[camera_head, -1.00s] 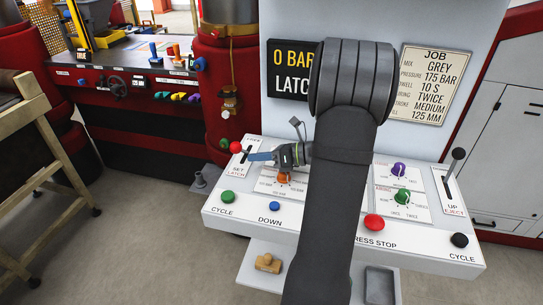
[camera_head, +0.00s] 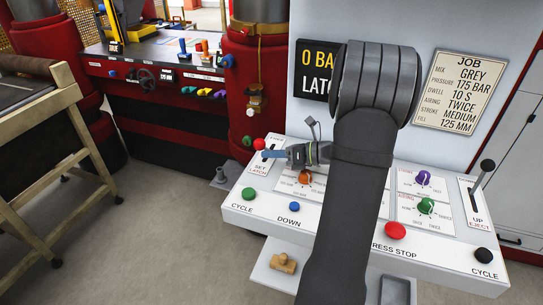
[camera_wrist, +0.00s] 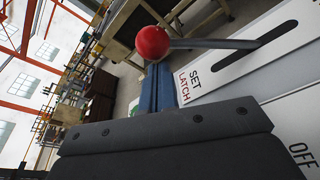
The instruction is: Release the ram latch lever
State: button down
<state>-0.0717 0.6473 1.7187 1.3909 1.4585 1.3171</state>
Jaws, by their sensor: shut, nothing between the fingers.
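The ram latch lever has a red ball knob (camera_head: 259,144) on a thin rod. It stands at the left end of the sloped white panel, by the words SET LATCH. In the wrist view the red knob (camera_wrist: 151,43) sits just beyond my fingertips, and its grey rod runs right into a dark slot (camera_wrist: 262,45). The rod leans toward the SET end. My gripper (camera_head: 265,153) is shut and empty, with blue fingers pointing left at the knob. The shut fingers (camera_wrist: 155,88) also show in the wrist view. I cannot tell whether they touch the knob or rod.
The panel (camera_head: 335,217) bears an orange knob (camera_head: 305,177), several coloured buttons and a black-balled eject lever (camera_head: 487,165) at right. A dark display (camera_head: 313,68), partly hidden by my arm, shows "0 BA" and "LATC". A job card (camera_head: 459,90) hangs beside it.

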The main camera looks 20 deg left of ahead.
jog(key=w+r+m+g+y, duration=0.1)
jog(key=w+r+m, duration=0.3)
jog(key=w+m, duration=0.1)
jog(key=shift+w+r+m, duration=0.2)
jog(key=shift+w+m, duration=0.2)
jog(key=shift+w, duration=0.45)
jog(key=shift+s, duration=0.1)
dwell(0.6)
